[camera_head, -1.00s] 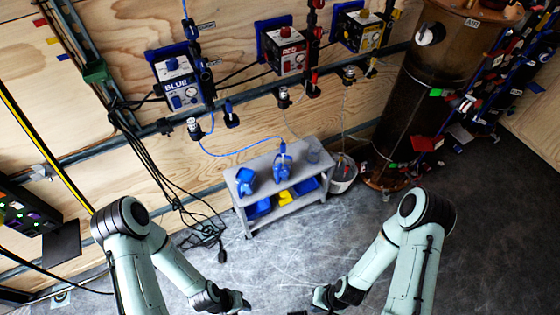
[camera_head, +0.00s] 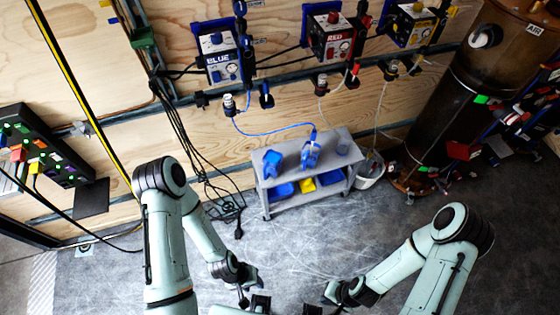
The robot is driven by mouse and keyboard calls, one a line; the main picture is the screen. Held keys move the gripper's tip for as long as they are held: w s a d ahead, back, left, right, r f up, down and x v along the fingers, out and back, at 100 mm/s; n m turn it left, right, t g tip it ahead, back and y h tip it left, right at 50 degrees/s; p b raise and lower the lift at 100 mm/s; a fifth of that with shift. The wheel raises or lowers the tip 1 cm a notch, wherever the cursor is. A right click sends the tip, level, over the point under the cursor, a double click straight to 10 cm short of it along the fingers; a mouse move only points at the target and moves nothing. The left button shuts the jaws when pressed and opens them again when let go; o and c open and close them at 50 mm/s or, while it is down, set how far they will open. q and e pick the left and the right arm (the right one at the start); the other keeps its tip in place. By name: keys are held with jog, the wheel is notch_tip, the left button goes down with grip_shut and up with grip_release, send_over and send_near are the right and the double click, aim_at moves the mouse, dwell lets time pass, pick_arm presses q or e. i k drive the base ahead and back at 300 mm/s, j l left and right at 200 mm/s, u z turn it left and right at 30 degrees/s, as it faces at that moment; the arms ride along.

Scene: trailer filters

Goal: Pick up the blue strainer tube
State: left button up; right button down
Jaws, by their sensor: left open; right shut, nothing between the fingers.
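Two blue items stand on the top of a small grey cart (camera_head: 327,172) in the head view. One is a blue piece (camera_head: 272,161) at the left. The other is a blue piece (camera_head: 310,152) near the middle, with a blue hose running to it. I cannot tell which of them, if either, is the strainer tube. My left gripper (camera_head: 247,285) is open and empty, low in front of the cart. My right gripper (camera_head: 332,293) is shut and empty, to the right at the bottom edge. Both are apart from the cart.
The cart's lower shelf holds blue bins (camera_head: 281,190) and a yellow one (camera_head: 307,185). A bucket (camera_head: 369,171) stands right of the cart, near a brown tank (camera_head: 445,125). Black cables (camera_head: 200,165) hang left of it. The floor in front is clear.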

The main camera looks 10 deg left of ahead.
aim_at(314, 134)
jog(key=i+l+u, duration=0.3)
jog(key=u, duration=0.15)
jog(key=i+l+u, duration=0.4)
jog(key=i+l, duration=0.05)
jog(key=i, duration=0.05)
